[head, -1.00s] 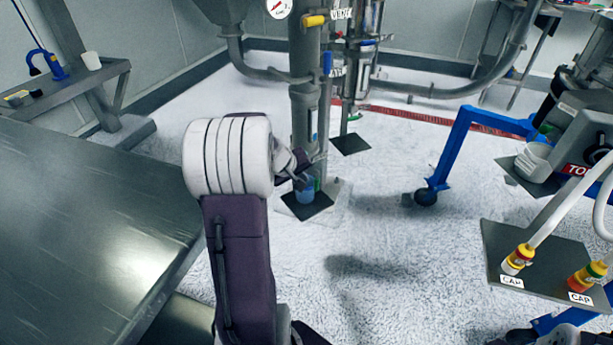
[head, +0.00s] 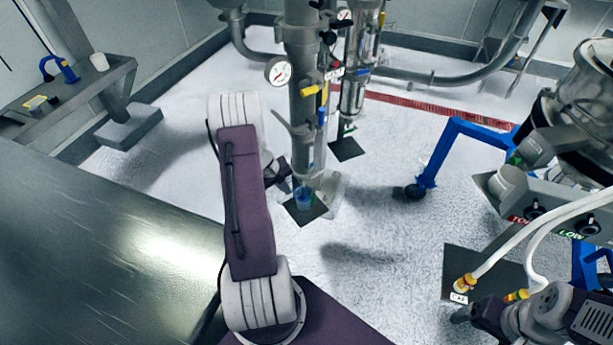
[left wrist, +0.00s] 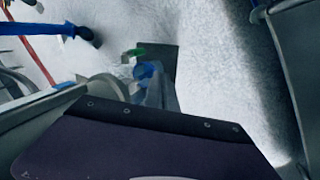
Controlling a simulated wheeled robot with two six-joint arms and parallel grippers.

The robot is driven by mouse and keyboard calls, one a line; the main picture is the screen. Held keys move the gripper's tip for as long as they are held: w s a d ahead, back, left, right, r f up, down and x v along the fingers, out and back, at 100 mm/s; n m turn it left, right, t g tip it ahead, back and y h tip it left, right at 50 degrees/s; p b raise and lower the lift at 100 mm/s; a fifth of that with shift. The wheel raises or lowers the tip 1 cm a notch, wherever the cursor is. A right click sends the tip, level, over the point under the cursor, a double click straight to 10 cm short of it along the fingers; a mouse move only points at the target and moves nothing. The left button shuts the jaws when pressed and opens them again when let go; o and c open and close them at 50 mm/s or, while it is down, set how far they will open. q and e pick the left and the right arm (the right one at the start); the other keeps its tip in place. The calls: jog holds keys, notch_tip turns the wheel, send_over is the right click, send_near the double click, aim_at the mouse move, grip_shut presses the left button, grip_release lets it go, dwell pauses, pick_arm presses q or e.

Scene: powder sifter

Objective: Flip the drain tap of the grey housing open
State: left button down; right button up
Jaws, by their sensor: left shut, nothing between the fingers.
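The grey housing (head: 301,70) is a tall upright column in the middle of the head view. A yellow handle (head: 315,89) and a blue handle (head: 322,116) sit on its right side. A grey lever-like part sticks out at its left. I cannot tell for certain which part is the drain tap. A blue cup (head: 303,199) stands at the column's foot and also shows in the left wrist view (left wrist: 147,72). My left gripper (head: 284,171) is shut and empty, just left of the lower column, partly hidden by my arm. My right gripper is not clearly visible.
A round gauge (head: 279,70) is on the column. A second column (head: 355,85) stands behind right. A steel table (head: 90,250) fills the left. A blue wheeled frame (head: 440,150) and hoses (head: 540,232) are at right. Floor between is clear.

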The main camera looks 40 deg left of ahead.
aim_at(313, 199)
pick_arm(q)
jog(key=w+d+f+b, duration=0.1)
jog(key=w+d+f, duration=0.2)
jog(key=w+f, duration=0.3)
notch_tip(313, 199, down, 3)
jog(key=shift+d+r+b, duration=0.1)
jog(key=shift+d+b, duration=0.25)
pick_arm(e)
jog(key=shift+s+f, duration=0.1)
jog(key=shift+f, duration=0.1)
jog(key=shift+f, duration=0.15)
pick_arm(q)
jog(key=shift+w+d+b, duration=0.2)
jog(key=shift+w+b, duration=0.1)
jog(key=shift+b, duration=0.15)
pick_arm(e)
jog(key=shift+f, duration=0.25)
